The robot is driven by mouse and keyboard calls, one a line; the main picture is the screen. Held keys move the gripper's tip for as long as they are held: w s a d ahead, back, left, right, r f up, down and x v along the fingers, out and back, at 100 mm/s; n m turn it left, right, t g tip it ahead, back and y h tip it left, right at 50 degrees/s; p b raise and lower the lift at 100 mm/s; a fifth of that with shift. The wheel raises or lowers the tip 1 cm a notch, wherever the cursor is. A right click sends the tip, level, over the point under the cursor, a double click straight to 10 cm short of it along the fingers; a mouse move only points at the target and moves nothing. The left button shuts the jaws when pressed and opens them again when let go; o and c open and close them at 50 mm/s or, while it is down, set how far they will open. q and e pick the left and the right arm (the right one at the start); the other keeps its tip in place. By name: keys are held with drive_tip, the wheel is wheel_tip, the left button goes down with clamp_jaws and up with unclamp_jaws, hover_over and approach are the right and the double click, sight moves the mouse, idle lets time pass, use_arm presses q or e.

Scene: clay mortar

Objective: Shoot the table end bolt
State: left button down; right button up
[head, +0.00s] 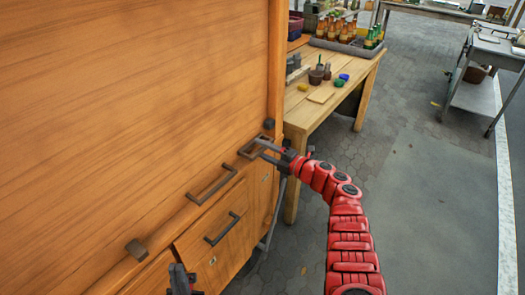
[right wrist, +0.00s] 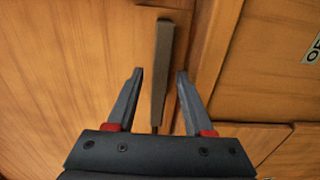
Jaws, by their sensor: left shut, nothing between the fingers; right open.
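A wooden cabinet-like unit (head: 130,100) fills the left of the head view. Along its ledge are a dark bar handle (head: 211,186) and, farther right, another dark bar fitting (head: 250,148). I cannot tell for sure which fitting is the bolt. My right gripper (head: 264,149) is open at the farther fitting. In the right wrist view a long dark bar (right wrist: 163,65) runs between the two spread fingers (right wrist: 158,75), with gaps showing on both sides.
A drawer front (head: 212,240) with a dark handle sits under the ledge. Dark blocks (head: 137,250) and (head: 268,124) are fixed on the unit. A wooden table (head: 330,95) with pots and bottles stands behind. Paved floor (head: 420,180) to the right is clear.

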clamp_jaws()
idle(0.3)
idle(1.2)
